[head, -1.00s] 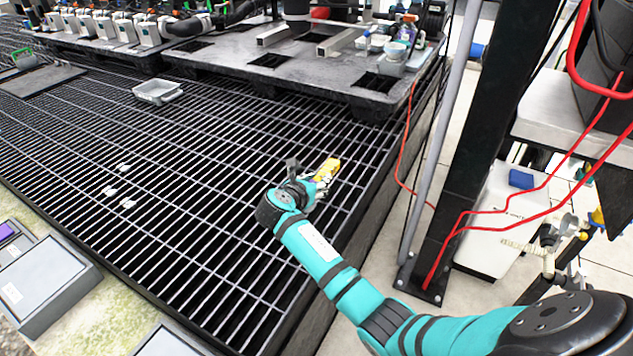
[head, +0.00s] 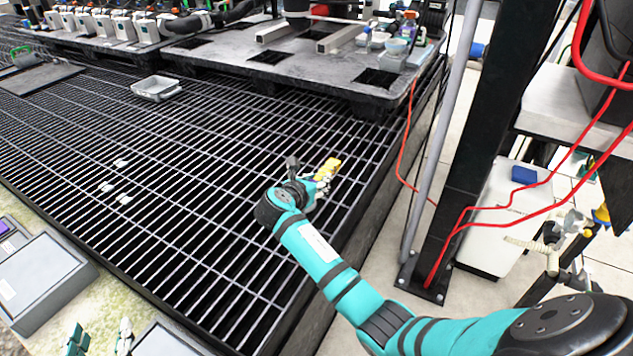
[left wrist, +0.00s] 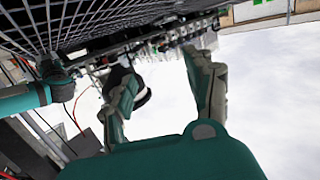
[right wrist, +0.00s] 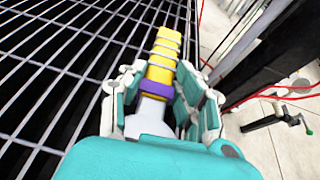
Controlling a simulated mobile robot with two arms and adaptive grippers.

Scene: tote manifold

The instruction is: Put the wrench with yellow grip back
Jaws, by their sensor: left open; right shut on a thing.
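The wrench with yellow grip (right wrist: 162,62) is held in my right gripper (right wrist: 160,100). In the right wrist view its ribbed yellow grip points away from the palm, with a purple band and a pale metal part between the fingers. In the head view the yellow grip (head: 329,166) shows just beyond my right gripper (head: 314,183), above the right side of the dark grating. My left gripper (head: 100,340) shows only by its fingertips at the bottom left edge of the head view. In the left wrist view my left gripper (left wrist: 165,90) is open and empty.
The dark slatted grating (head: 215,185) is mostly clear, with a small grey tray (head: 156,88) and several small white pieces. A dark pallet (head: 290,72) with equipment stands at the back. A black post (head: 480,150) with red cables rises at the right.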

